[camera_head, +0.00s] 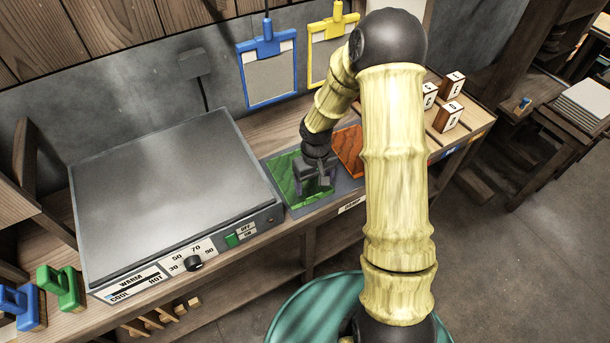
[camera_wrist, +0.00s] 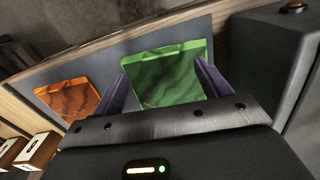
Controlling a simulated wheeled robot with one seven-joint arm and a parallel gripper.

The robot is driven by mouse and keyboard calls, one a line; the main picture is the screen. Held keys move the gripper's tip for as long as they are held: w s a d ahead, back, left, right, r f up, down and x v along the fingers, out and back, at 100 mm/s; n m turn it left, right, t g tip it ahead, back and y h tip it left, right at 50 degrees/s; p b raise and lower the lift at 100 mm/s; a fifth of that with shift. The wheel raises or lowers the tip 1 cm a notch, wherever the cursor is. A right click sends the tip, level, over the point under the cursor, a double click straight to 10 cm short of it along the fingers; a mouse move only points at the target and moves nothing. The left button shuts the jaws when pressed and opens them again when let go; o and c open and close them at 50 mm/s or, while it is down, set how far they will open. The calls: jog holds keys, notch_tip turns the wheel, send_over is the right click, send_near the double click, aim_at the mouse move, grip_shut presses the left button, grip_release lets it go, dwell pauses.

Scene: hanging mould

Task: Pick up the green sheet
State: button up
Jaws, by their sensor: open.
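The green sheet (camera_head: 288,178) lies on a grey mat (camera_head: 298,209) on the wooden bench, just right of the hot plate. It has darker wavy markings and a raised tab at one edge in the wrist view (camera_wrist: 168,77). My gripper (camera_head: 317,178) is over the sheet and covers part of it in the head view. In the wrist view its two purple fingers (camera_wrist: 165,88) stand apart, one toward each side of the green sheet. I cannot tell whether they touch it. An orange sheet (camera_head: 348,146) lies beside it on the same mat, also seen in the wrist view (camera_wrist: 70,99).
A large hot plate (camera_head: 165,185) with a dial stands close on the left. Blue (camera_head: 268,72) and yellow (camera_head: 326,50) frames hang on the wall behind. White-faced blocks (camera_head: 448,116) stand on the right. Green (camera_head: 62,288) and blue (camera_head: 22,305) handled tools sit at front left.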

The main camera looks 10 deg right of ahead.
aim_at(314, 199)
jog(key=shift+s, duration=0.1)
jog(key=shift+a, duration=0.1)
jog(key=shift+s+a+f, duration=0.1)
jog(key=shift+a+f, duration=0.05)
jog(key=shift+f, duration=0.15)
jog(key=f, duration=0.4)
jog(key=shift+s+d+f+p, duration=0.1)
jog(key=shift+d+p, duration=0.1)
jog(key=shift+p, duration=0.2)
jog(key=shift+f, duration=0.15)
jog(key=shift+d, duration=0.15)
jog(key=shift+w, duration=0.2)
